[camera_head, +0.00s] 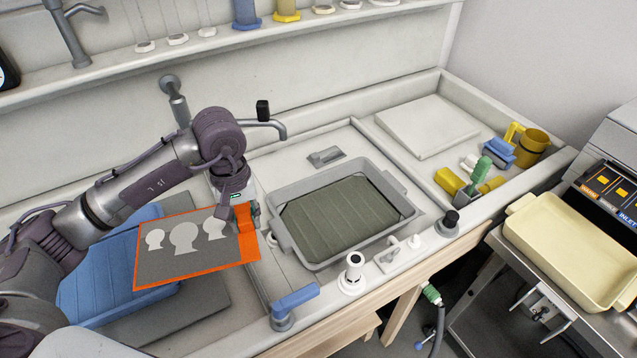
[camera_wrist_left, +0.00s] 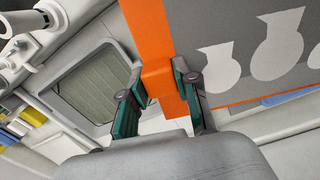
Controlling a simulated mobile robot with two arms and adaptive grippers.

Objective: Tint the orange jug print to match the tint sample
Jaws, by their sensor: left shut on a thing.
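The orange jug print (camera_head: 180,262) is a grey sheet with pale jug silhouettes and an orange border, wider at its right end. My left gripper (camera_head: 240,214) is shut on that wide orange end and holds the print tilted above a blue tray (camera_head: 88,255). In the left wrist view the print (camera_wrist_left: 240,50) runs up and right from between the green-padded fingers of the left gripper (camera_wrist_left: 155,85). I cannot pick out the tint sample. My right gripper is not in view.
A grey tray with a ribbed floor (camera_head: 408,212) sits in the sink right of the print. Taps and a blue-handled valve (camera_head: 295,299) line the front edge. Yellow, green and blue items (camera_head: 480,170) crowd the right basin. A cream tray (camera_head: 545,250) stands far right.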

